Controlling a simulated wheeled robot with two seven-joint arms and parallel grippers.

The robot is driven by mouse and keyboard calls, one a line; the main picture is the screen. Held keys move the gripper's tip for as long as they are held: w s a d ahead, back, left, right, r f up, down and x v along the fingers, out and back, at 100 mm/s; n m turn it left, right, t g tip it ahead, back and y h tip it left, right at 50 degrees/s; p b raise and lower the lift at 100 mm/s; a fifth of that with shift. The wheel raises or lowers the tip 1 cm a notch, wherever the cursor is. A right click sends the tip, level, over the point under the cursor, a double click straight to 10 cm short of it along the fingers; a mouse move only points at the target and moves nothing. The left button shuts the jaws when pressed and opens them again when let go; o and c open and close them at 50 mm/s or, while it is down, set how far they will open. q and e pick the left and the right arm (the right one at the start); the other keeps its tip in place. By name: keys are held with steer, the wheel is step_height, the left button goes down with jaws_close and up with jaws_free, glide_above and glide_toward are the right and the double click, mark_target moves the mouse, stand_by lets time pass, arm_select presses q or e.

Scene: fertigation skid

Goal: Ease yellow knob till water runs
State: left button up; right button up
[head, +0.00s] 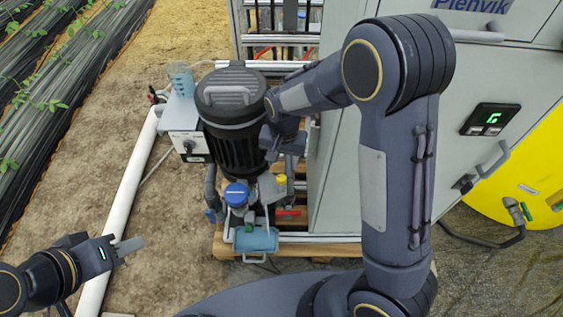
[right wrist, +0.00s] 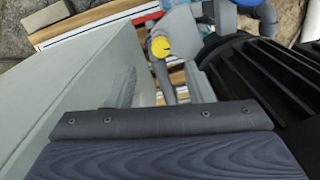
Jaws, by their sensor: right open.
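The yellow knob (head: 282,179) is small and round. It sits on the pipework at the front of the skid, right of a blue-capped fitting (head: 236,194). In the right wrist view the yellow knob (right wrist: 160,47) shows beyond my fingertips, roughly in line with the gap between them. My right gripper (head: 281,158) reaches down just behind the knob, beside the black ribbed motor. Its two fingers (right wrist: 162,88) are apart with nothing between them. My left gripper (head: 128,246) is at the lower left, far from the knob; its finger gap is unclear. I see no running water.
The black motor (head: 232,110) stands left of my right gripper, and the grey cabinet (head: 337,150) is close on its right. A control box (head: 186,130) with a blue beaker (head: 181,78) stands left. A white pipe (head: 128,195) crosses bare soil. A yellow tank (head: 530,165) is at right.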

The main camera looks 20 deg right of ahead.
mark_target(281, 177)
steer(key=shift+w+a+f, duration=0.15)
steer(key=shift+f, duration=0.05)
step_height(281, 177, down, 8)
steer(key=shift+r+b, duration=0.15)
steer(key=shift+b, duration=0.7)
steer(key=shift+c, duration=0.5)
steer(key=c, duration=0.9)
steer(key=n, duration=0.3)
steer(key=o, duration=1)
steer(key=shift+r, duration=0.1)
